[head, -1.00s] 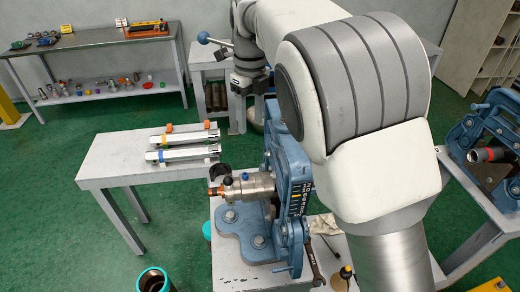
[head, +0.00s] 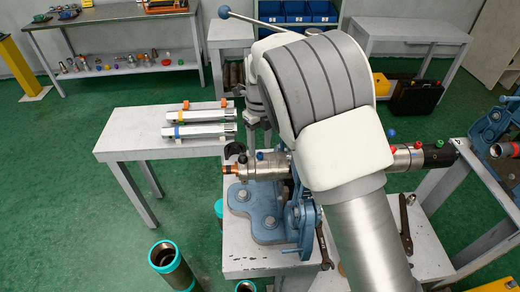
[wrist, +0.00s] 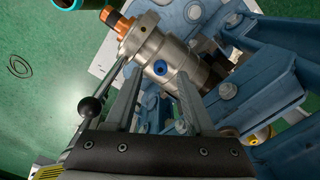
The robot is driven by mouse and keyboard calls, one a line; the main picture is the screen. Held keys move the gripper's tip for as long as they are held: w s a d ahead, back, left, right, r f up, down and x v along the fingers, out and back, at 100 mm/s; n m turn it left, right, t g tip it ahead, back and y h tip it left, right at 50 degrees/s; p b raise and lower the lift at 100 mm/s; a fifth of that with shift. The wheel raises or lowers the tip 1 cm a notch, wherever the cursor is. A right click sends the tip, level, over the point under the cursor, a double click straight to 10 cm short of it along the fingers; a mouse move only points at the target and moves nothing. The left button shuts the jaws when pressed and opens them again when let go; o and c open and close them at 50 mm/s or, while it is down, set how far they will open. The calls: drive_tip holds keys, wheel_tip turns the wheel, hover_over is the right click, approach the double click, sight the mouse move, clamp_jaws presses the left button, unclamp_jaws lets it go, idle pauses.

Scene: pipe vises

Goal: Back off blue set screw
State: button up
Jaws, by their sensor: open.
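The blue set screw (wrist: 160,68) is a small blue, dark-centred round head on the side of a silver metal collar (wrist: 152,42). It also shows in the head view (head: 260,156) on the silver cylinder (head: 262,170), which has an orange-banded left end. My gripper (wrist: 157,72) is open in the wrist view, its two fingers reaching toward the collar on either side of the screw. I cannot tell whether the fingers touch it. A lever with a black ball (wrist: 92,108) crosses beside the left finger. In the head view my arm hides the fingertips.
A blue vise (head: 257,215) holds the cylinder on a grey bench. Its right part (head: 410,158) bears coloured knobs. A wrench (head: 324,247) lies against the vise. A side table (head: 120,145) holds two white bars. A teal-rimmed pipe (head: 172,265) stands on the floor.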

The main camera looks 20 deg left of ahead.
sight(260, 156)
drive_tip(key=shift+f, duration=1.25)
clamp_jaws()
